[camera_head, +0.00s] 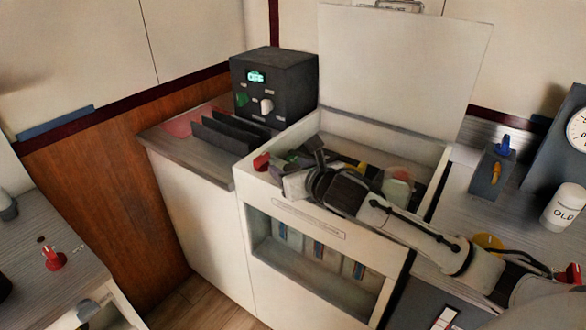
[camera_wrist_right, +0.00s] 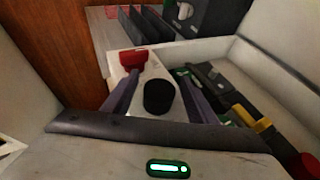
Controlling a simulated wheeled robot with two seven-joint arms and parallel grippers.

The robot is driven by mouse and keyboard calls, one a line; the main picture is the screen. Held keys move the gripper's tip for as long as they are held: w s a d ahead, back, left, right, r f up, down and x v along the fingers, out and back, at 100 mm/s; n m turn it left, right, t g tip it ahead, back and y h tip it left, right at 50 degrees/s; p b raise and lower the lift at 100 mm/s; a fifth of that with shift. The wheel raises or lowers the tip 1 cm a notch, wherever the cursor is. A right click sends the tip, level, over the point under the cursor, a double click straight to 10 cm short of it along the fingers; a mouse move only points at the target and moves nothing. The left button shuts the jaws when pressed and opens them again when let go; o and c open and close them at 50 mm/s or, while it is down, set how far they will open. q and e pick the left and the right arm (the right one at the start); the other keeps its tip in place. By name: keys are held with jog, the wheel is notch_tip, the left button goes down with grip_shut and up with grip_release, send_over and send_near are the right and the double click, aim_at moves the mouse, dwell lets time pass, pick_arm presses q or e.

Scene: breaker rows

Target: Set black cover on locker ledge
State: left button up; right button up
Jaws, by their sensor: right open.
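The black cover (camera_wrist_right: 158,96) is a short dark cylinder in the right wrist view. It appears to stand upright on the white locker ledge (camera_wrist_right: 152,70), though the contact at its base is hard to see. My right gripper (camera_wrist_right: 157,78) is open, one finger on each side of the cover, with visible gaps between. In the head view my right gripper (camera_head: 279,172) is over the front left rim of the white locker (camera_head: 258,190), and I cannot make out the cover there. My left gripper is not in view.
A red piece (camera_wrist_right: 133,58) sits on the ledge just beyond the fingers; it also shows in the head view (camera_head: 262,161). Mixed parts fill the locker bin. The raised lid (camera_head: 400,70) stands behind. A black OFF box (camera_head: 275,85) and dark dividers (camera_head: 228,137) stand left.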

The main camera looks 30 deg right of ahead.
jog(key=shift+s+r, duration=0.15)
jog(key=shift+r, duration=0.1)
jog(key=v, duration=1.1)
jog(key=shift+s, duration=0.3)
jog(key=shift+a+r, duration=0.1)
